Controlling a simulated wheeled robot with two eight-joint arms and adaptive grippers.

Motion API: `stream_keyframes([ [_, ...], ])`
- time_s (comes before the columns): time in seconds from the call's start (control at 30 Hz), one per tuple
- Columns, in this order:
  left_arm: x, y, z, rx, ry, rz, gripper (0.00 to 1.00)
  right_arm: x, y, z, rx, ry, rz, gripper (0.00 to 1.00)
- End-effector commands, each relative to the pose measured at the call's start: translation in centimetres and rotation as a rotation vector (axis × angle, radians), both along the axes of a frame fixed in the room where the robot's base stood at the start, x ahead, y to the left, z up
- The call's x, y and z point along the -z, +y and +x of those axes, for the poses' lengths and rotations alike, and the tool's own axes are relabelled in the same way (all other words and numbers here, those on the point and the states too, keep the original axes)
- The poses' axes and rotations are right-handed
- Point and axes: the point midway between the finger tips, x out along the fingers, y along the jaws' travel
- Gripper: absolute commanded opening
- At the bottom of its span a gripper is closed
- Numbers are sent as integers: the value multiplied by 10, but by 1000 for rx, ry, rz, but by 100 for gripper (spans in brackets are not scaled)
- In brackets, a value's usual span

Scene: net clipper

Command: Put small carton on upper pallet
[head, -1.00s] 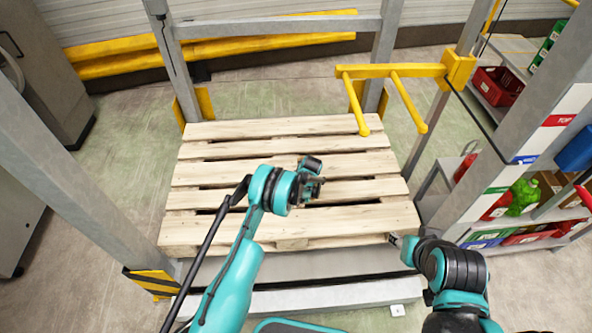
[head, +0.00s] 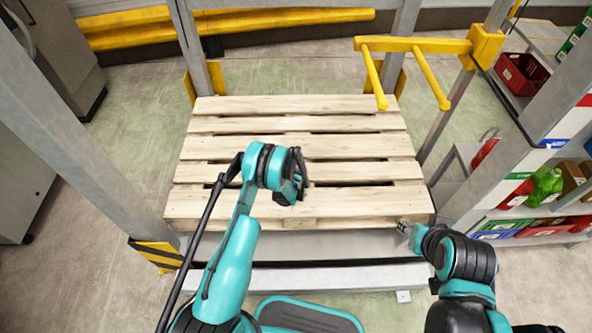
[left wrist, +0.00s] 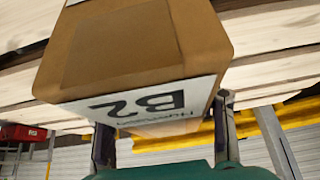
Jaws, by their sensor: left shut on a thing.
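The small carton (left wrist: 135,50) is brown with a white label marked B2. It fills much of the left wrist view, between the two fingers of my left gripper (left wrist: 165,140), which is shut on it. In the head view my left gripper (head: 299,180) is over the middle of the upper pallet (head: 290,125), and I cannot make out the carton there. The pallet is bare light wooden slats on a grey frame. My right gripper (head: 404,227) is at the pallet's front right corner; its fingers are too small to read.
Grey posts (head: 62,120) stand at the left and right of the pallet. A yellow two-pronged bar (head: 412,46) reaches over its back right part. Shelves with a red crate (head: 524,72) and a green bottle (head: 545,186) are at the right.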

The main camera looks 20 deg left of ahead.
Motion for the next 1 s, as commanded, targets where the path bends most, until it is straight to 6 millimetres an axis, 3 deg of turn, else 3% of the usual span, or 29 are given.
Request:
stream_keyframes([
  [0.1, 15, 0, 1, 0, -2, 1, 0, 9, 0, 0, 0, 0, 0, 40],
  [0.47, 16, 0, 1, 0, -2, 1, 0, 8, 0, 0, 0, 0, 0, 40],
  [0.5, 18, 0, 0, 0, 0, 0, 61, 8, 0, 0, 0, 0, 0, 40],
  [0.57, 17, 0, 0, 0, 0, 0, 77, 8, 0, 0, 0, 0, 0, 40],
  [0.87, 17, 0, 0, 0, 0, 0, 77, 8, 0, 0, 0, 0, 0, 40],
  [1.0, 7, -1, -4, 0, 0, 0, 77, 4, 0, 0, 0, 0, 0, 40],
])
